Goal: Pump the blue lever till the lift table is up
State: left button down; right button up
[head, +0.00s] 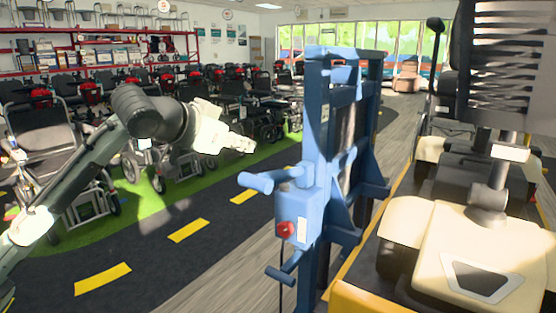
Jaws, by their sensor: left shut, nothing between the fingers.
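A blue upright lift frame (318,150) stands in the middle of the head view. A light blue lever with a rounded grip (257,182) sticks out to the left from a blue box on its side. A second blue handle (280,273) sticks out lower down. The lift table (350,300), a dark platform with a yellow edge, lies at the right, low beside the frame. My left gripper (247,146) is shut and empty, above and slightly left of the lever grip, apart from it in the picture. My right gripper is out of view.
A red knob (285,230) sits on the blue box. A beige scooter (440,235) stands on the table. Rows of scooters and wheelchairs (225,100) fill the left and back on green flooring. A dark lane with yellow dashes (188,231) is clear.

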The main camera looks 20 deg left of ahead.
pick_arm(q)
jog(key=shift+w+r, duration=0.1)
jog(key=shift+w, duration=0.05)
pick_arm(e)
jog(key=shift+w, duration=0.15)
pick_arm(q)
send_over(265, 174)
jog(key=f, duration=0.2)
jog(key=d+f, duration=0.1)
jog(key=f, duration=0.1)
jog(key=shift+s+p, duration=0.2)
jog(key=shift+p, duration=0.2)
jog(key=f, duration=0.3)
jog(key=shift+w+a+f, duration=0.15)
jog(key=shift+a, duration=0.25)
jog(key=shift+f, duration=0.45)
jog(key=shift+a, duration=0.1)
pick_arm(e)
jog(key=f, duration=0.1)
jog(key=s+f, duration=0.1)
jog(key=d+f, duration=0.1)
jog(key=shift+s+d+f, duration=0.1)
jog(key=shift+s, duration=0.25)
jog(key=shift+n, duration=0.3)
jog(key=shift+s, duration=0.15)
